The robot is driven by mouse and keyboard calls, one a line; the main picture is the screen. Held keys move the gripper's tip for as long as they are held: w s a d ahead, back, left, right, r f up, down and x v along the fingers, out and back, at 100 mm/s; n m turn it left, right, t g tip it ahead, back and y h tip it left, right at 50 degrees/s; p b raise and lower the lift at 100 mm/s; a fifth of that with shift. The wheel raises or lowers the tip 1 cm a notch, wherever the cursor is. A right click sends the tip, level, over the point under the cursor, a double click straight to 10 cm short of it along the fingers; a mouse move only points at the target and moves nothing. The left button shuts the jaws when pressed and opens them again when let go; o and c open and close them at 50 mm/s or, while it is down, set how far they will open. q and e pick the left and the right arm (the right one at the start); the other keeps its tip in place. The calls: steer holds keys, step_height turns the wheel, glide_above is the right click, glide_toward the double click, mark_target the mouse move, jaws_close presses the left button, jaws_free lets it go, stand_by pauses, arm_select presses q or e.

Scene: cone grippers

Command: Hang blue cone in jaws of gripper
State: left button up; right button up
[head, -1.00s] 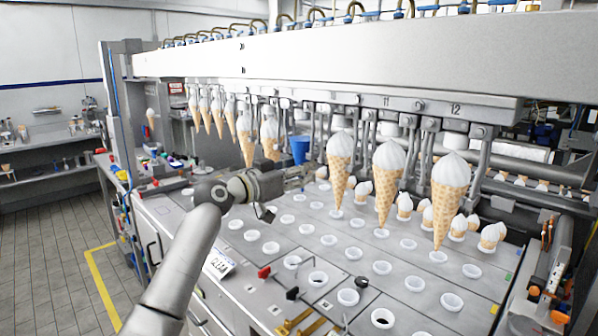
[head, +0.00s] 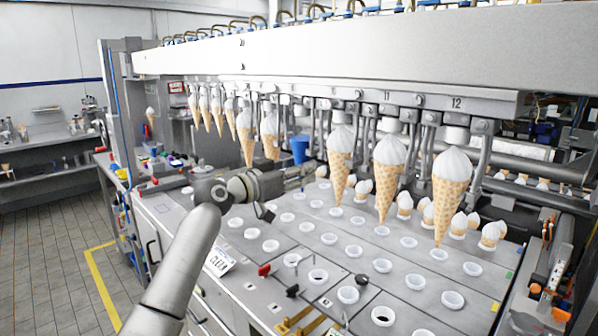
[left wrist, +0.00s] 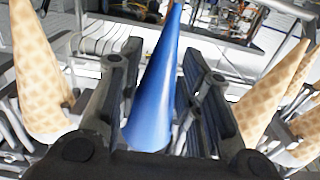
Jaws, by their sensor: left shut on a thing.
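The blue cone (head: 299,148) shows its wide upper part in the head view, just below the row of overhead machine jaws (head: 297,112), in a gap between hanging cones. In the left wrist view the blue cone (left wrist: 157,88) runs lengthwise between the two dark fingers. My left gripper (head: 300,173) is shut on it, reaching in from the left above the machine deck. The cone's lower part is hidden in the head view. I cannot tell whether it touches the machine jaws. My right gripper is not in view.
Waffle cones with white tops (head: 389,180) hang in the row on both sides. Close neighbours (left wrist: 42,75) flank the gripper in the wrist view. The deck (head: 215,240) below has several white cups and small cones. A large white beam (head: 400,50) spans above.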

arm_select(q)
steer(key=o, duration=0.9)
steer(key=shift+o, duration=0.5)
steer(key=shift+o, duration=1.4)
steer(key=v, duration=0.9)
